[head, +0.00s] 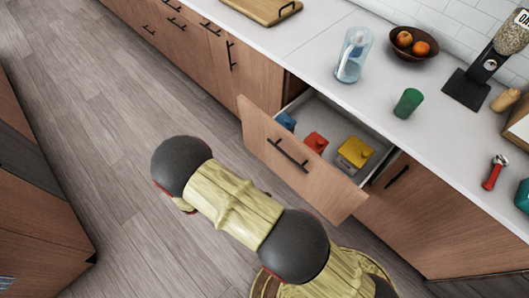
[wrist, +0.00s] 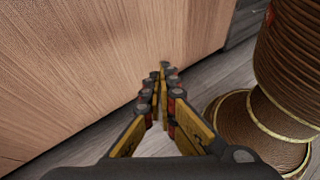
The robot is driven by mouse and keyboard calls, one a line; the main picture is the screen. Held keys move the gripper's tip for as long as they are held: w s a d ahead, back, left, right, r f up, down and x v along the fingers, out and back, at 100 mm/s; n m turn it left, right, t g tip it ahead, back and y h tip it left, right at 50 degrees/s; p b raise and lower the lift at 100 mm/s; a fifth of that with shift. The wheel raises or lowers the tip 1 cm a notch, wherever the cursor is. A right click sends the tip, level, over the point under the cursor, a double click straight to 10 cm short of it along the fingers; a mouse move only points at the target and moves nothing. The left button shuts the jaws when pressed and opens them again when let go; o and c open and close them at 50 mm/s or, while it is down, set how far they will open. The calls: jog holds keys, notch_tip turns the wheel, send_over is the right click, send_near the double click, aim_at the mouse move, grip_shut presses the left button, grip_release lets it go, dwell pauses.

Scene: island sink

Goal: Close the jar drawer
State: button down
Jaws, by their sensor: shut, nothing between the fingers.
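The jar drawer (head: 325,182) is pulled open from under the counter in the head view, its wooden front with a dark bar handle (head: 287,156) standing well out from the cabinets. Inside lie a blue jar (head: 286,121), a red jar (head: 315,142) and a yellow jar (head: 354,152). My arm is in front of the drawer on the floor side; my gripper is hidden in the head view. In the wrist view my gripper (wrist: 164,72) is shut and empty, its fingertips close to a wooden panel (wrist: 90,60). I cannot tell whether they touch it or which panel it is.
The white counter (head: 300,45) above holds a clear soap bottle (head: 353,56), a fruit bowl (head: 413,44), a green cup (head: 408,103) and a dispenser (head: 490,65). Closed cabinets flank the drawer. Wooden floor (head: 100,130) is free at the left.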

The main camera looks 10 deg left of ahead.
notch_tip(320, 180, down, 5)
jog(key=w+a+n+t, duration=0.1)
jog(key=a+n+t, duration=0.1)
jog(key=n+t, duration=0.1)
jog(key=n+t+y, duration=0.1)
jog(key=n+t, duration=0.3)
jog(key=t, duration=0.3)
send_near(270, 147)
jog(key=b+x, duration=0.2)
jog(key=x, duration=0.5)
jog(key=shift+r+b, duration=0.1)
jog(key=shift+b, duration=0.2)
jog(key=f+b+x, duration=0.1)
jog(key=b+x, duration=0.4)
jog(key=x, duration=2.2)
jog(key=shift+w+d+f, duration=0.15)
jog(key=shift+w+f, duration=0.1)
jog(key=shift+w, duration=0.15)
jog(key=shift+r, duration=0.1)
